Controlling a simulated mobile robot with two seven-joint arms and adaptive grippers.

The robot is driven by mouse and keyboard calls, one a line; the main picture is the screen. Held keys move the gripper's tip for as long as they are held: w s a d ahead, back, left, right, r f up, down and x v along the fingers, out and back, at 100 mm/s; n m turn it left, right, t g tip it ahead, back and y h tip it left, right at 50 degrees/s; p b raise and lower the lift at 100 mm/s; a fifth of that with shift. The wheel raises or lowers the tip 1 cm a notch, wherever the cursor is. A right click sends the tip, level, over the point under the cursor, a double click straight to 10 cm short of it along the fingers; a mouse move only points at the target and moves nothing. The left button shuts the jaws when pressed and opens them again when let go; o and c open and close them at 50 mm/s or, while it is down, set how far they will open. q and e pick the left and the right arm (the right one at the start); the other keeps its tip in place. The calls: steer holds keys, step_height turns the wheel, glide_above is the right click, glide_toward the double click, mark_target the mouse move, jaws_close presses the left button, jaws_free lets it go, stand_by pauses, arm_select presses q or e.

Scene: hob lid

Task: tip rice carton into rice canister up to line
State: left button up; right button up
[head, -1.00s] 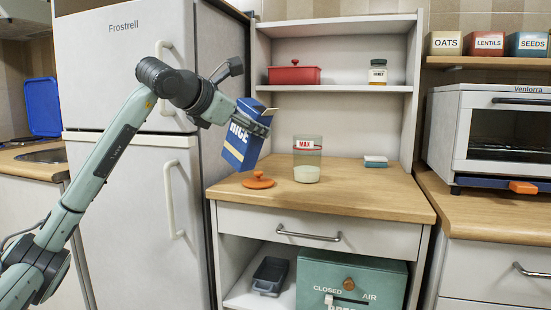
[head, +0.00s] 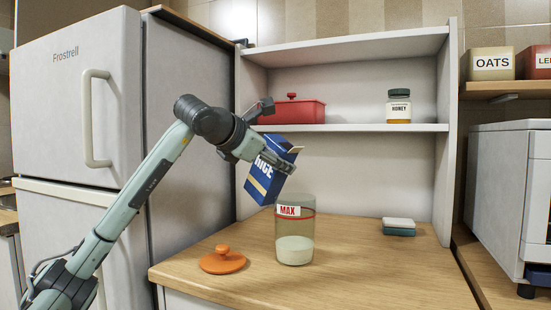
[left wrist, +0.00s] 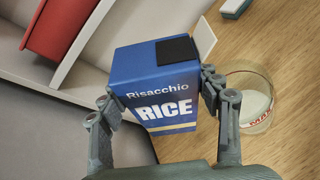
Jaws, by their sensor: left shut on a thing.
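The blue rice carton (head: 262,184) is held up by my left gripper (head: 278,164), tilted with its top toward the right. In the left wrist view the gripper's fingers (left wrist: 160,97) are shut on the carton's sides (left wrist: 150,85), and the canister (left wrist: 262,82) is at right. My right gripper is not in view.
An orange knobbed lid (head: 222,263) lies on the counter (head: 370,275) left of the canister. A sponge (head: 399,226) lies at the back right. A shelf above holds a red dish (head: 292,112) and a honey jar (head: 398,107). The fridge (head: 75,140) stands at left.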

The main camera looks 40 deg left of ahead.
arm_select(q)
steer(key=shift+w, duration=0.45)
steer(key=shift+s+f+m+t+y+b, duration=0.1)
steer(key=shift+f+m+t+y+b, duration=0.25)
steer(key=shift+m+y+b, duration=0.5)
steer(key=m, duration=0.1)
steer(key=f+m+y+b, duration=0.1)
steer(key=shift+m+t, duration=0.35)
steer(key=shift+d+m+t+b, duration=0.3)
steer(key=shift+m+t+b, duration=0.15)
steer(key=shift+m, duration=0.55)
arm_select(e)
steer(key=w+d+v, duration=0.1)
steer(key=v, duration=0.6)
arm_select(q)
steer(key=shift+d+m+t+y+b, duration=0.2)
steer(key=shift+m+t+y+b, duration=0.2)
steer(key=shift+m, duration=0.5)
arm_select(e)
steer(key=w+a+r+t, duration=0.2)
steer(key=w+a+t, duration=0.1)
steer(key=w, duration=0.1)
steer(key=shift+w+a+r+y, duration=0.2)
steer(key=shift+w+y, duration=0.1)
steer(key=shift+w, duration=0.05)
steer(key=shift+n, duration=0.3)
arm_select(q)
steer(key=shift+s, duration=0.1)
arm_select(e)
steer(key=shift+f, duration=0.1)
